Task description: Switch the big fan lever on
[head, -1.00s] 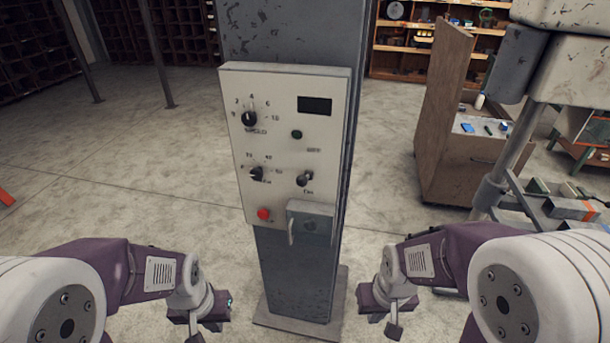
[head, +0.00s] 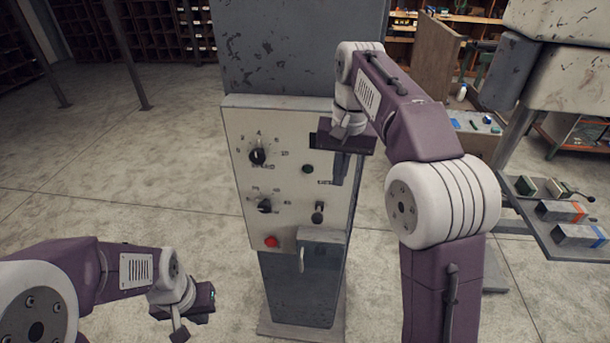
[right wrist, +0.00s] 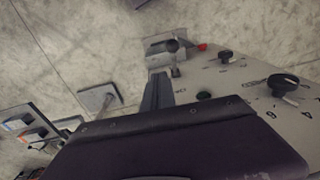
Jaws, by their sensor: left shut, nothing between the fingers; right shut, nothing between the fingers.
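The control panel (head: 290,185) is mounted on a grey metal column (head: 300,60). A grey switch box (head: 325,253) sits at its lower right corner, with a pale lever (head: 301,261) hanging down on its left side. The box also shows in the right wrist view (right wrist: 165,47). My right gripper (head: 338,172) is shut and empty, in front of the panel's upper right, above the switch box and apart from it. My left gripper (head: 180,335) is shut and empty, low to the left of the column.
The panel carries an upper knob (head: 257,156), a lower knob (head: 264,206), a small switch (head: 318,211), a green button (head: 308,169) and a red button (head: 271,241). A bench with metal blocks (head: 570,232) stands at right. The floor left of the column is clear.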

